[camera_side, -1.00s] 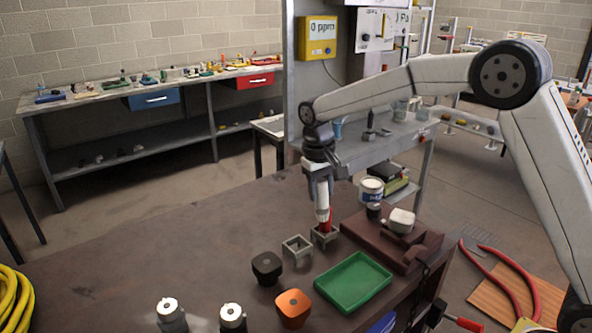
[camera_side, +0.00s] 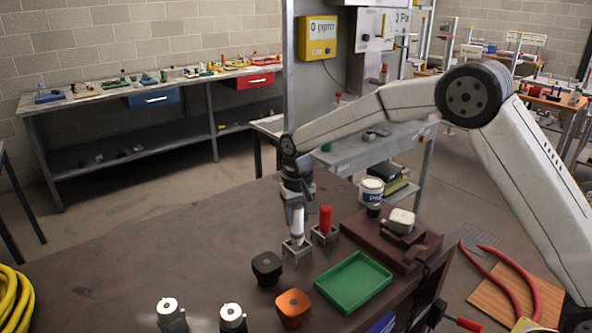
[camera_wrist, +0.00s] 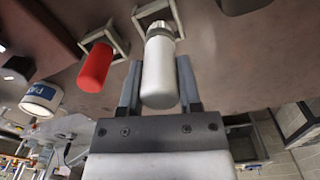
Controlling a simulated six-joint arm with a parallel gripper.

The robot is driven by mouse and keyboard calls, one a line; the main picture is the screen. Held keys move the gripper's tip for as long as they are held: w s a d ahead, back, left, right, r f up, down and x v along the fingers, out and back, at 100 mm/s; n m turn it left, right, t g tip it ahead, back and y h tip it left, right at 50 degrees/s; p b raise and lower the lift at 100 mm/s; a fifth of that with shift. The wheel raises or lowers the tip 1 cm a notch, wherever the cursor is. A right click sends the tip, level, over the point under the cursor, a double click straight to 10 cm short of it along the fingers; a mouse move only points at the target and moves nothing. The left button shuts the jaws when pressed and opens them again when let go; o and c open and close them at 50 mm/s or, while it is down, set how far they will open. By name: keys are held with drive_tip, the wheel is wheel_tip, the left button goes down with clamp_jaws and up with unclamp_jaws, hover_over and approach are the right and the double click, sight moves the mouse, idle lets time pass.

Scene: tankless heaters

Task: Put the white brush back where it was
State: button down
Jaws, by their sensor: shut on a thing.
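My gripper (camera_side: 297,196) is shut on the white brush (camera_side: 297,222) and holds it upright over the left square holder (camera_side: 296,250). In the wrist view, the white brush (camera_wrist: 160,75) is between my two fingers (camera_wrist: 159,85), and its far end is at the opening of the holder (camera_wrist: 143,13). I cannot tell how deep it sits in it. The red brush (camera_side: 325,218) stands upright in the right holder (camera_side: 325,237). It also shows in the wrist view (camera_wrist: 95,68), left of the white brush.
A black block (camera_side: 267,267), an orange block (camera_side: 293,307) and a green tray (camera_side: 352,284) lie in front of the holders. A brown stand (camera_side: 385,240) with a white tub (camera_side: 371,190) is to the right.

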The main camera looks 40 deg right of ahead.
sight(297, 228)
drive_tip(key=shift+f, duration=0.1)
drive_tip(key=shift+f, duration=1.9)
drive_tip(key=shift+f, duration=0.1)
drive_tip(key=shift+c, duration=1.4)
unclamp_jaws()
wheel_tip(297, 228, up, 12)
drive_tip(key=shift+r, duration=0.15)
drive_tip(key=shift+s, duration=0.1)
